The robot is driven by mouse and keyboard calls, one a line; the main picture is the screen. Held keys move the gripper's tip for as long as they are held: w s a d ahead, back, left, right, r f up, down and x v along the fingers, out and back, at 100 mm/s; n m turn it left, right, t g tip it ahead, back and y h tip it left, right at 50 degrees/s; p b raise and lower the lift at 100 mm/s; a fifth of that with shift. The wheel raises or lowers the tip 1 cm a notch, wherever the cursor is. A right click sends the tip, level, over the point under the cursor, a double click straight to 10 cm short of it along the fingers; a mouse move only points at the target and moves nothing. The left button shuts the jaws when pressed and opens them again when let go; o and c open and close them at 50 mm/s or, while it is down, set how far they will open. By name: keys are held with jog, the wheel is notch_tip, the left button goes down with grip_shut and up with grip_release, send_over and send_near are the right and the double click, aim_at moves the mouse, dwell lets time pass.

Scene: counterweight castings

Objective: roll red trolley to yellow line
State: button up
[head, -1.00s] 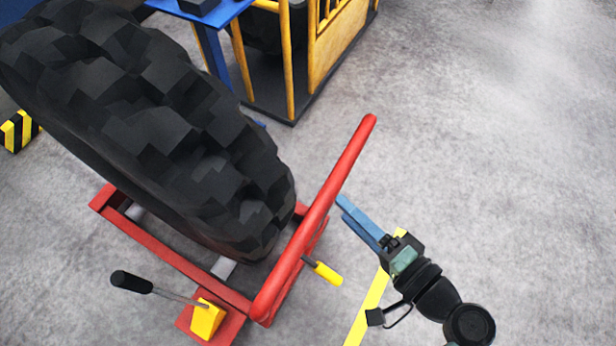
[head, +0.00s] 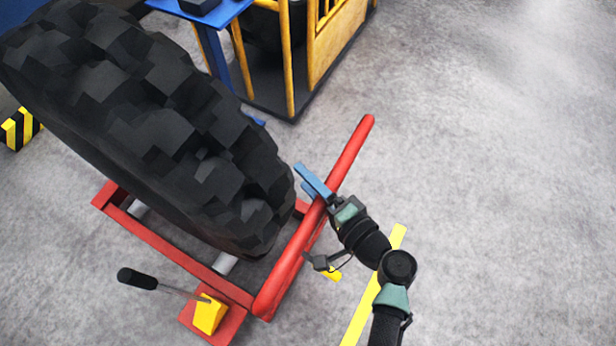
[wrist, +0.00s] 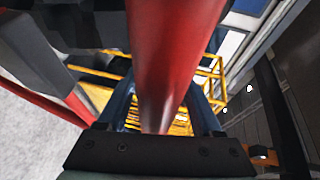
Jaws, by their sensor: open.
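The red trolley (head: 160,242) stands on the grey floor and carries a large black tyre (head: 150,125). Its red push bar (head: 345,160) slants up on the right side. My gripper (head: 308,182) is open, with its blue fingers at the bar. In the wrist view the bar (wrist: 172,60) runs between the two fingers (wrist: 160,112); whether they touch it I cannot tell. The yellow line (head: 362,310) lies on the floor just right of the trolley, partly hidden by my arm.
A black-handled lever (head: 138,279) on a yellow block (head: 209,314) sits at the trolley's front. A yellow cage (head: 335,35) and a blue table (head: 205,12) stand behind. A striped block (head: 20,130) is at far left. The floor at right is clear.

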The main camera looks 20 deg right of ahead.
jog(key=shift+w, duration=0.15)
jog(key=c, duration=1)
grip_shut()
